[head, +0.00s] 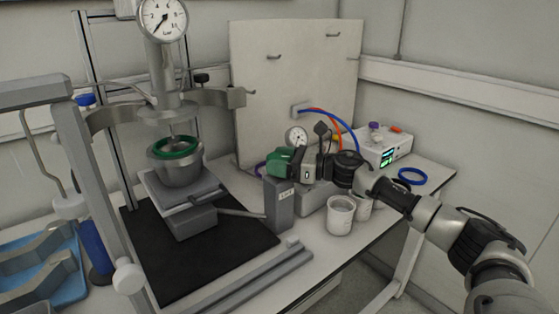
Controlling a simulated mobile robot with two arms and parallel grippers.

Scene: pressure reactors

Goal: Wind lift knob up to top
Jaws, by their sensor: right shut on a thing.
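The grey lift box (281,208) with a "LIFT" label stands beside the black mat, joined by a rod to the lift platform (186,190). A grey vessel (180,173) with a green ring (176,148) sits on the platform, under the reactor head (170,103). A small gap shows between ring and head. My right gripper (279,168) reaches in from the right over the top of the box. It is shut on the lift knob there, which it mostly hides. My left gripper is not in view.
A pressure gauge (163,18) tops the reactor. White cups (340,216) stand under my right forearm. A controller (385,146) and a blue ring (412,176) lie behind it. A grey bar (245,275) runs along the front edge. A blue tray (68,287) is at left.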

